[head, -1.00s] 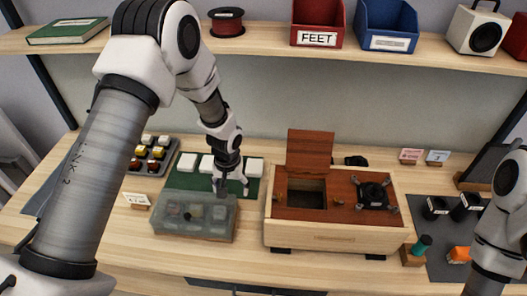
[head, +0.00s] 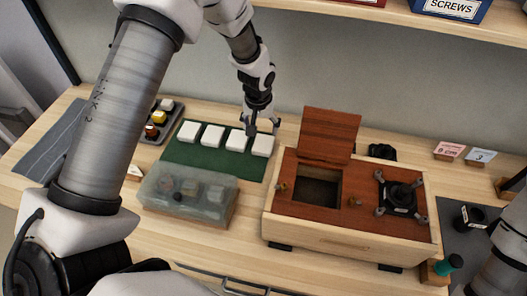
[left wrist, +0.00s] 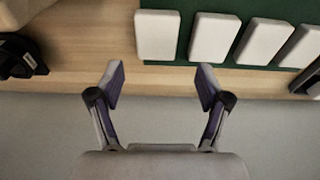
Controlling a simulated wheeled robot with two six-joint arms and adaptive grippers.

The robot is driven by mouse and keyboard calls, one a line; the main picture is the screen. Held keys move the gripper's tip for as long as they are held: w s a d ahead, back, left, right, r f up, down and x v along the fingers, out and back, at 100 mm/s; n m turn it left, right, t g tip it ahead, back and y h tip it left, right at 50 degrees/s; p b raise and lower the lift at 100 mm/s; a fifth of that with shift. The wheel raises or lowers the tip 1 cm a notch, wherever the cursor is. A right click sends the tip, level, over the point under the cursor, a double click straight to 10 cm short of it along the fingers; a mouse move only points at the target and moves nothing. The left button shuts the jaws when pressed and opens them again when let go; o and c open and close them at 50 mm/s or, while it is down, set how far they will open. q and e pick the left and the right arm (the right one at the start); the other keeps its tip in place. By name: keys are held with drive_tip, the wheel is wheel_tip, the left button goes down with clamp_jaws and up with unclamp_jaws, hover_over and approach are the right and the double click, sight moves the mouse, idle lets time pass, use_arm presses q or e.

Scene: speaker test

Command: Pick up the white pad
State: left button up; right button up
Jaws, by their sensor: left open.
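Several white pads lie in a row on a green mat (head: 212,163) on the bench. The rightmost white pad (head: 262,144) is closest to my left gripper (head: 262,126), which is open and empty near the pad's far edge. In the left wrist view this pad (left wrist: 157,34) lies ahead of the open fingers (left wrist: 161,82), with bare wood between. The other white pads show to its left in the head view (head: 212,136). My right gripper is out of view; only part of my right arm shows at the right edge.
A wooden box (head: 345,238) with a raised lid (head: 328,135) stands right of the mat. A translucent-covered case (head: 186,193) stands in front of it, and a tray of coloured pieces (head: 158,120) is to its left. A shelf (head: 400,18) overhangs the back.

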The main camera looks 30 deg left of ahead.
sight(263, 143)
use_arm(q)
drive_tip(key=f, duration=0.2)
drive_tip(key=w+f+p, duration=0.1)
drive_tip(key=f, duration=0.1)
drive_tip(key=shift+f, duration=0.35)
drive_tip(key=f+p, duration=0.1)
drive_tip(key=f, duration=0.3)
drive_tip(key=shift+w+p, duration=0.2)
drive_tip(key=shift+p, duration=0.2)
drive_tip(key=shift+w+f, duration=0.15)
drive_tip(key=shift+f, duration=0.05)
drive_tip(key=shift+r, duration=0.1)
drive_tip(key=c, duration=0.5)
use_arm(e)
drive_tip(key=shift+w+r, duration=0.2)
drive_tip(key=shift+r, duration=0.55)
